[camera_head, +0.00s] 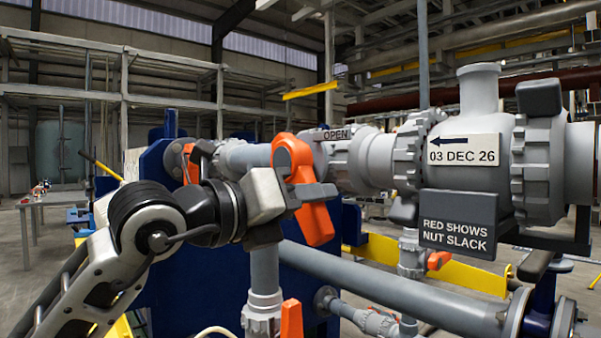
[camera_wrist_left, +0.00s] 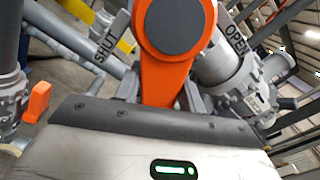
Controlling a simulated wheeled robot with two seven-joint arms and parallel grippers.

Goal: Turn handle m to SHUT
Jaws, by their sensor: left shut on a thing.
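The orange handle (camera_head: 318,222) sits on a grey pipe valve, its round hub at the top and its lever hanging down and slightly right. My left gripper (camera_head: 308,194) is shut on this lever, and its near finger covers part of it. In the left wrist view the orange handle (camera_wrist_left: 172,70) points down towards my gripper. Its lever lies between the SHUT label (camera_wrist_left: 105,48) on the left and the OPEN label (camera_wrist_left: 236,42) on the right. The OPEN label (camera_head: 337,134) also shows right of the hub in the head view; SHUT is hidden there. My right gripper is not seen.
A large grey valve body (camera_head: 480,150) with a date plate (camera_head: 462,150) and a nut-slack sign (camera_head: 458,222) stands at right. Other orange handles (camera_head: 291,318) sit below and left. A dark blue frame (camera_head: 300,275) and grey pipes (camera_head: 400,280) crowd the space beneath.

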